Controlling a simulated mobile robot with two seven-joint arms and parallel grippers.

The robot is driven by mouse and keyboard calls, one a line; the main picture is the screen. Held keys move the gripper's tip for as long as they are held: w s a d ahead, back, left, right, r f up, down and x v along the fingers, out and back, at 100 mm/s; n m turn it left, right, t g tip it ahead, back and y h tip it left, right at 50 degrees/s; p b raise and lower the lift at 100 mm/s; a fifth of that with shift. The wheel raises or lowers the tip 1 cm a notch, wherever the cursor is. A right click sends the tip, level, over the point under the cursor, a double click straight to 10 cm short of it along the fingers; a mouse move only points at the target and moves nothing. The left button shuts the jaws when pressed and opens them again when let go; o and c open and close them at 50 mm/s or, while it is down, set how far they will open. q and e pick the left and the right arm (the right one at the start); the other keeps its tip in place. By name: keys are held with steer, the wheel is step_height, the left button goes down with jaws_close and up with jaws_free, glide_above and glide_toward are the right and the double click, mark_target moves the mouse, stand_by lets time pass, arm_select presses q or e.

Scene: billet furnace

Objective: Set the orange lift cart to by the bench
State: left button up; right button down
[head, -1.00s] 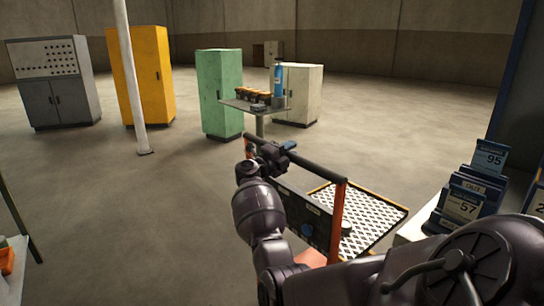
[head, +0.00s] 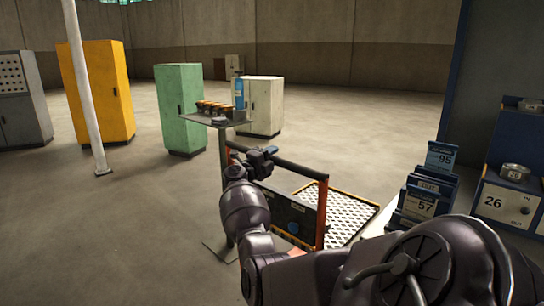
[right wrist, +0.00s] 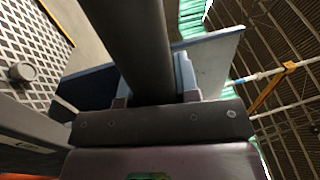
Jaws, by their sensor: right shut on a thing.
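The orange lift cart (head: 321,216) stands ahead of me in the head view, with orange posts, a dark handle bar and a patterned platform (head: 345,218) on its far side. My right gripper (head: 262,156) is shut on the handle bar near its left end. In the right wrist view the dark bar (right wrist: 135,45) runs between the fingers, and the platform (right wrist: 35,50) shows at left. My right forearm hides part of the cart's lower left. My left gripper is not in view. I cannot tell for sure which surface is the bench.
A pedestal table (head: 205,119) with small orange-topped items and a blue bottle stands beyond the cart. Green (head: 181,105), yellow (head: 105,90) and white cabinets stand behind. A white pole (head: 85,90) rises at left. Numbered signs (head: 418,205) and a drawer unit (head: 505,205) are at right.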

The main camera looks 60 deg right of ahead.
steer(key=c, duration=0.9)
jaws_free()
steer(key=shift+s+d+f, duration=0.1)
steer(key=shift+d+f, duration=0.05)
steer(key=shift+f, duration=0.2)
steer(key=shift+o, duration=0.3)
steer(key=shift+r, duration=0.15)
steer(key=shift+a, duration=0.35)
steer(key=p+v, duration=0.1)
steer(key=v, duration=0.9)
